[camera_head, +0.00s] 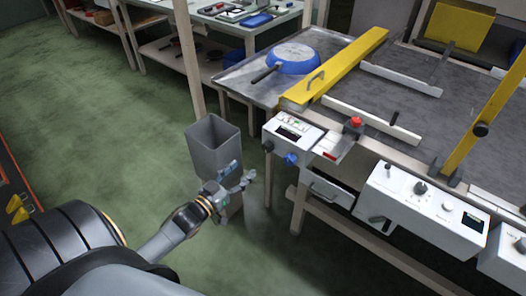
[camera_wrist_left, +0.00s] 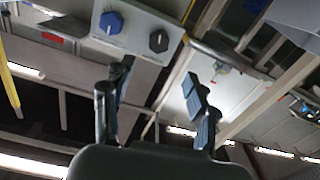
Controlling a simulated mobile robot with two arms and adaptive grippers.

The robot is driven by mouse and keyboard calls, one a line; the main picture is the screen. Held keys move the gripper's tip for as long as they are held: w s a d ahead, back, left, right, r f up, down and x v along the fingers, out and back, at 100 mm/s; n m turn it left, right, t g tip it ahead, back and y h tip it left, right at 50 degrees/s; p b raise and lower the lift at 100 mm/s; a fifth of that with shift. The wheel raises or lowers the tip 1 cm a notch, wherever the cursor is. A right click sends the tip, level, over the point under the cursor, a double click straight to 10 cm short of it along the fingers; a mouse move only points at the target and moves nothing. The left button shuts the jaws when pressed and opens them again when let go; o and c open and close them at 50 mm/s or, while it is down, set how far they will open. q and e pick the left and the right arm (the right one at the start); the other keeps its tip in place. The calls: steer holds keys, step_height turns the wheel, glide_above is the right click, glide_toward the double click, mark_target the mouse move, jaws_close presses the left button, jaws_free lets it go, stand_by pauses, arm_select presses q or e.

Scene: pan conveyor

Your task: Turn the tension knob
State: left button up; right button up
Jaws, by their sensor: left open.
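A small white control box (camera_head: 291,135) at the near-left corner of the conveyor table carries a blue knob (camera_head: 290,158) and a black knob (camera_head: 268,145). Which of them is the tension knob I cannot tell, as no label is readable. In the left wrist view the blue knob (camera_wrist_left: 111,22) and the black knob (camera_wrist_left: 158,41) sit near the top, beyond the fingers. My left gripper (camera_head: 243,173) is open and empty, to the left of and apart from the box. Its spread fingers (camera_wrist_left: 155,82) also show in the wrist view. My right gripper is out of view.
A grey bin (camera_head: 212,146) stands on the floor behind my left gripper. A blue pan (camera_head: 293,57) lies upside down on the conveyor table beside a yellow bar (camera_head: 340,65). Another white control box (camera_head: 420,207) hangs further right.

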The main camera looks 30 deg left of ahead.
mark_target(265, 149)
arm_select(q)
steer(key=w, duration=0.7)
steer(key=w+d, duration=0.1)
steer(key=w, duration=0.3)
steer(key=shift+w, duration=0.35)
steer(key=c, duration=1.2)
